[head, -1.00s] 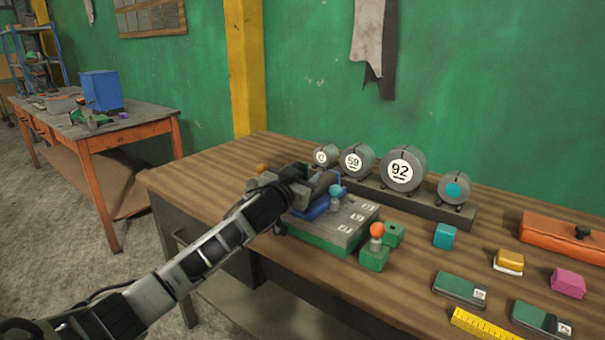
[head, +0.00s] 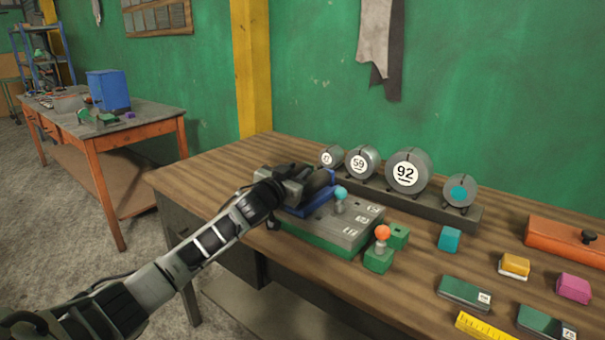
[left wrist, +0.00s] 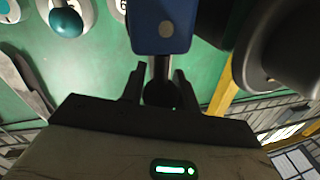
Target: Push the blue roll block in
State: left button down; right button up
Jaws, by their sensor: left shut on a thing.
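The blue roll block (head: 318,200) sits at the far left end of the grey-and-green fixture (head: 345,236) on the wooden table. In the left wrist view its blue face (left wrist: 160,22) is at the top centre, with a dark rod and round knob (left wrist: 160,94) below it. My left gripper (head: 292,180) is at the block's left side; the left wrist view shows its fingers (left wrist: 159,88) shut around the knob. The gripper and wrist partly hide the block, so its depth in the fixture cannot be told. My right gripper is not in view.
A teal-topped knob (head: 341,193) stands on the fixture, and an orange-topped one (head: 382,233) on a green block in front. Round numbered drums, including the one marked 92 (head: 408,174), line the back rail (head: 435,207). Small coloured blocks lie at the right.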

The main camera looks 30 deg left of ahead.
pick_arm(q)
jog(key=c, duration=1.1)
grip_release()
jog(key=shift+d, duration=0.15)
jog(key=shift+o, duration=0.2)
jog(key=shift+s+f, duration=0.15)
jog(key=shift+s, duration=0.35)
jog(key=s+d+b, duration=0.1)
jog(key=s, duration=1.4)
jog(key=shift+d, duration=0.4)
jog(key=shift+w, duration=0.1)
